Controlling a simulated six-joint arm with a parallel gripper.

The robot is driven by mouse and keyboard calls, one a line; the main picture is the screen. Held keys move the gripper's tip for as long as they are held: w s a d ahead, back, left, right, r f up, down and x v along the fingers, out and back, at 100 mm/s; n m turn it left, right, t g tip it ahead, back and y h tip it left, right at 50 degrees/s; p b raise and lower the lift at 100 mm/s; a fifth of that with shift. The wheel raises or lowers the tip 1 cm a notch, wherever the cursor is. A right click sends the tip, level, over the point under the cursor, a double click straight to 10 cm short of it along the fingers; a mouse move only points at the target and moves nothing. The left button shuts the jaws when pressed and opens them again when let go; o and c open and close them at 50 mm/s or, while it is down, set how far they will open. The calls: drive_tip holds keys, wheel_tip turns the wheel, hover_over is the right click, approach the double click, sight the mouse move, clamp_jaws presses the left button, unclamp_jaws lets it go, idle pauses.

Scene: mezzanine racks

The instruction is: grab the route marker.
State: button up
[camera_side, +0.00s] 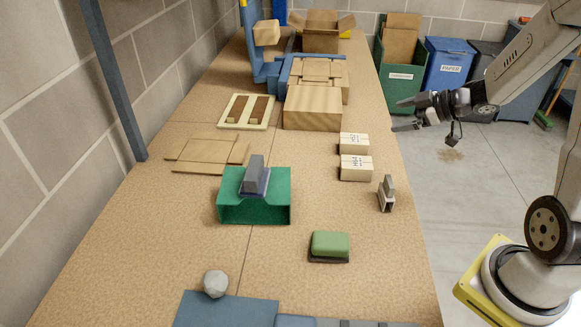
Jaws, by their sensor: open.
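My gripper (399,115) is open and empty, pointing left at the table's right edge, behind and right of the white boxes. No label in view names the route marker, so I cannot tell which thing it is. A grey wedge-like piece on a dark base (254,177) stands on a green open-fronted box (232,209). A small grey upright piece in a pale holder (387,193) stands near the right edge. A green block on a dark base (330,245) lies nearer the camera. A grey faceted ball (215,283) sits at the front left. My gripper touches none of these.
Two white labelled boxes (355,168) stand right of centre. Flat cardboard (208,151), a cream tray with brown strips (246,111) and a large carton (312,108) lie farther back. A blue panel (230,310) is in front. Bins (447,66) stand beyond the right edge.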

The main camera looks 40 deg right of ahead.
drive_tip(key=s+f+n+g+y, duration=0.1)
drive_tip(key=s+n+g+y, duration=0.1)
drive_tip(key=s+y, duration=0.55)
drive_tip(key=h, duration=0.1)
approach(390, 181)
drive_tip(key=shift+w+a+f, duration=0.3)
drive_tip(key=shift+w+f, duration=0.05)
drive_tip(key=shift+f, duration=0.15)
drive_tip(key=shift+w+a+f, duration=0.3)
drive_tip(key=shift+w+f, duration=0.1)
drive_tip(key=shift+f, duration=0.1)
drive_tip(key=shift+x, duration=1.3)
drive_tip(key=shift+x, duration=2.6)
drive_tip(key=shift+s+a+r, duration=0.15)
